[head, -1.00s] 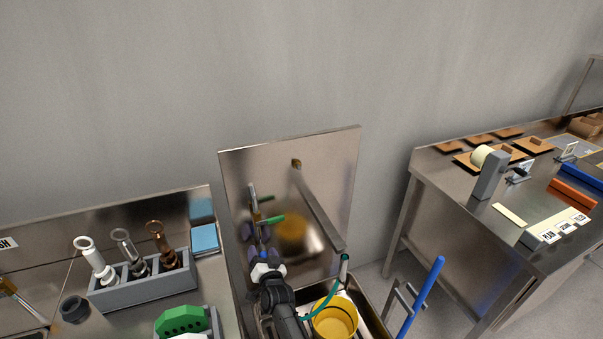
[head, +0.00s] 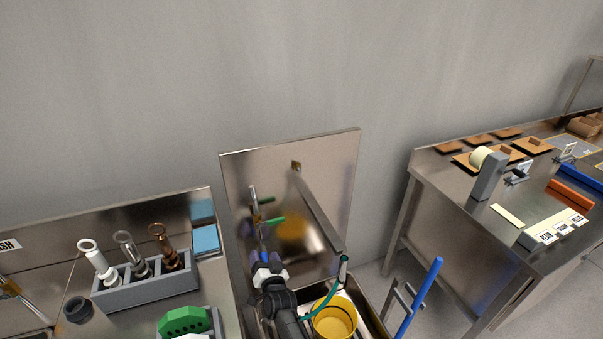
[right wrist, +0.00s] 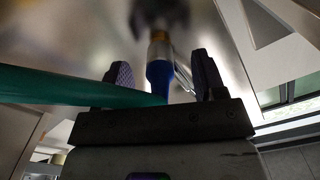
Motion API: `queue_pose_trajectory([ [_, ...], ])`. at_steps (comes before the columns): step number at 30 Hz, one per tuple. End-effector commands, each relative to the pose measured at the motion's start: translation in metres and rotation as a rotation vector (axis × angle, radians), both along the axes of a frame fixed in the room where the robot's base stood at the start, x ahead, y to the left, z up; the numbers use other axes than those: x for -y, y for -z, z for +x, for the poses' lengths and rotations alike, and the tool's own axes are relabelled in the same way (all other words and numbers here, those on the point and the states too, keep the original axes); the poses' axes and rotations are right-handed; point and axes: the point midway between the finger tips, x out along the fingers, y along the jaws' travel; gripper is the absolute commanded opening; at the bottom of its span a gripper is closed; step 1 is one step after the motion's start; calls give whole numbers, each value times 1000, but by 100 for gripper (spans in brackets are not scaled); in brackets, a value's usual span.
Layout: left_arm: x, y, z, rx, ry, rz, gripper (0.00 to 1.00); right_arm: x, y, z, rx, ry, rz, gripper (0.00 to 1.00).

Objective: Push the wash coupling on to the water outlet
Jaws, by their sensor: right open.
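My right gripper (head: 268,265) is low in front of the steel back panel; its pads stand apart in the right wrist view (right wrist: 161,68). Between them is the blue wash coupling (right wrist: 158,78) with a metal collar, and there are gaps to both pads. A green hose (right wrist: 70,93) comes in from the left to the coupling's near end. A brass ring (right wrist: 158,35) shows at the collar's far end. The pipe with brass fittings and a green lever (head: 257,208), apparently the water outlet, stands above the gripper. Whether the coupling is fully seated I cannot tell. My left gripper is out of view.
A steel swing spout (head: 320,211) reaches out from the panel. A yellow bucket (head: 335,319) stands in the sink beside the teal hose (head: 328,302). A grey rack with several tools (head: 145,288) stands left. A blue-handled tool (head: 420,297) leans right.

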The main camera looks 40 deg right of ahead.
Motion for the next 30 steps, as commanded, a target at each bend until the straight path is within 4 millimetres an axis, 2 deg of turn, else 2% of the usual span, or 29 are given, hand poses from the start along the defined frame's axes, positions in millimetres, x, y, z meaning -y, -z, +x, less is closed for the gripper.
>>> queue_pose_trajectory([
  [30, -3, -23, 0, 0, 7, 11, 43, -10, 0, -26, 0, 0, 0, 64],
])
